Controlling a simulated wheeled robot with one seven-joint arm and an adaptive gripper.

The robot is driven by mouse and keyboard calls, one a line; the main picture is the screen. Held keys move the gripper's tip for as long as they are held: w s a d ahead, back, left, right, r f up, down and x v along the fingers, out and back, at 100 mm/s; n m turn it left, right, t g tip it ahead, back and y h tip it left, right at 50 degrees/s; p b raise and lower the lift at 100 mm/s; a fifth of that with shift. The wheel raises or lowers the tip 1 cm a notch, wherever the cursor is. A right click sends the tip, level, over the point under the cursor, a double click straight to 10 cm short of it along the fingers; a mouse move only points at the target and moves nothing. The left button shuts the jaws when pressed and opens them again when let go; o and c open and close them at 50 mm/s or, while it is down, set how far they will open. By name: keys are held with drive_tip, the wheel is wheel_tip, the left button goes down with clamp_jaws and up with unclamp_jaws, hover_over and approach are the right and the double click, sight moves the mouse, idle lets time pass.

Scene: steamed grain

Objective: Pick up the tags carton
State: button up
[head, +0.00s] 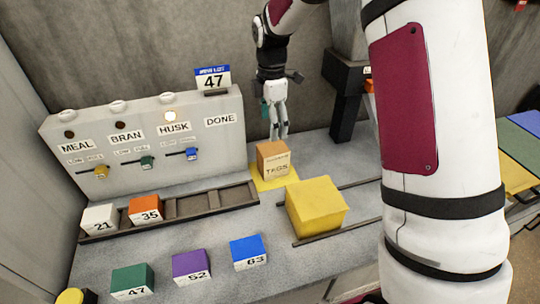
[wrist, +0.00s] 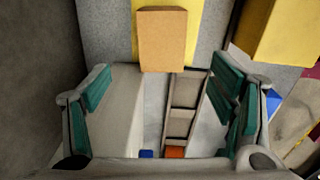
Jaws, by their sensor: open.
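The tags carton (head: 274,161) is a small tan box with "TAGS" on its front. It stands on a yellow patch (head: 290,183) of the grey counter, right of the long rack. In the wrist view the carton (wrist: 162,38) is at the top centre, beyond the fingers, with its plain top showing. My gripper (head: 279,137) is above and just behind the carton in the head view. In the wrist view my gripper (wrist: 160,95) has its teal-padded fingers wide apart with nothing between them. Whether a fingertip touches the carton cannot be told.
A larger yellow box (head: 315,207) stands close to the carton's right on dark rails. A panel (head: 150,140) with levers and a "47" sign (head: 213,79) stands at the left. The rack (head: 190,207) holds cubes 21 and 35. Green, purple and blue cubes (head: 192,264) lie in front.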

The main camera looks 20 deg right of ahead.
sight(271, 147)
wheel_tip(271, 147, down, 8)
drive_tip(key=shift+f+p, duration=0.25)
drive_tip(key=shift+p, duration=0.1)
drive_tip(key=shift+s+d+f+p, duration=0.1)
drive_tip(key=shift+f+p, duration=0.1)
drive_tip(key=shift+f, duration=0.7)
drive_tip(key=shift+w+d+f+p, duration=0.1)
drive_tip(key=shift+f+p, duration=0.05)
drive_tip(key=shift+f, duration=0.8)
drive_tip(key=shift+s+d+f+p, duration=0.1)
drive_tip(key=shift+f+p, duration=0.1)
drive_tip(key=shift+f, duration=0.7)
drive_tip(key=c, duration=1.5)
drive_tip(key=shift+r, duration=0.15)
